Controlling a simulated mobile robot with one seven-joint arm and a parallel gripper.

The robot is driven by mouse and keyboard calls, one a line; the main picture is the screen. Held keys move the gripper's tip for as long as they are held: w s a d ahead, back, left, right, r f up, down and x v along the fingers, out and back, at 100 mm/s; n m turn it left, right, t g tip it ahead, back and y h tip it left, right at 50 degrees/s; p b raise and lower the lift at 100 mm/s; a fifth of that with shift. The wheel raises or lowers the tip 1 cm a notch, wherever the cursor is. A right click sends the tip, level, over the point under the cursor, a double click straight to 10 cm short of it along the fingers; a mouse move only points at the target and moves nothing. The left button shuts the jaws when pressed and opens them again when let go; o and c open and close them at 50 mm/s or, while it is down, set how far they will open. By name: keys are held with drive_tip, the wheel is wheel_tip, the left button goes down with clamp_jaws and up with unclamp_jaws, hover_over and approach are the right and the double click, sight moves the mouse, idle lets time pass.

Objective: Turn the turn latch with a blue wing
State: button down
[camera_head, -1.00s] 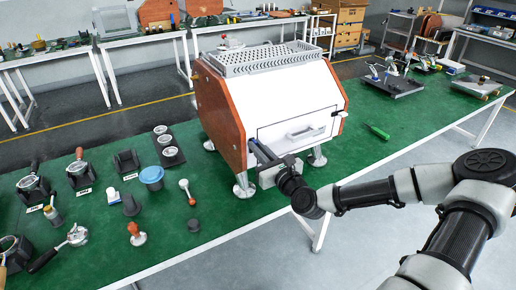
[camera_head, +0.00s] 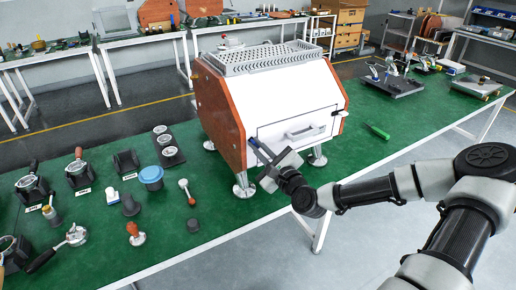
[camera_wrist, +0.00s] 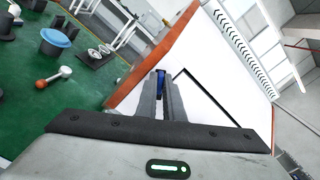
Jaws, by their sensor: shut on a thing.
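The turn latch's blue wing (camera_wrist: 161,79) shows between my fingertips in the wrist view, at the left edge of the white front panel. My gripper (camera_wrist: 162,88) is shut on it, and the fingers hide most of the latch. In the head view my gripper (camera_head: 258,148) is at the lower left of the machine's front, tilted, by the left edge of the panel with a grey handle (camera_head: 305,132). The latch itself is hard to make out there.
The espresso machine (camera_head: 284,98) has brown side panels and stands on metal feet on the green table (camera_head: 225,218). A green screwdriver (camera_head: 378,132) lies right.

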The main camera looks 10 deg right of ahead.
drive_tip(key=n, duration=0.5)
drive_tip(key=shift+n+b, duration=0.35)
drive_tip(key=shift+n, duration=0.05)
drive_tip(key=n, duration=0.4)
drive_tip(key=shift+n+b, duration=0.4)
drive_tip(key=shift+n, duration=0.3)
drive_tip(key=c, duration=1.9)
unclamp_jaws()
drive_tip(key=shift+o, duration=0.2)
drive_tip(key=shift+s+d, duration=0.1)
drive_tip(key=p+v, duration=0.6)
drive_tip(key=v, duration=1.1)
drive_tip(key=shift+p, duration=0.4)
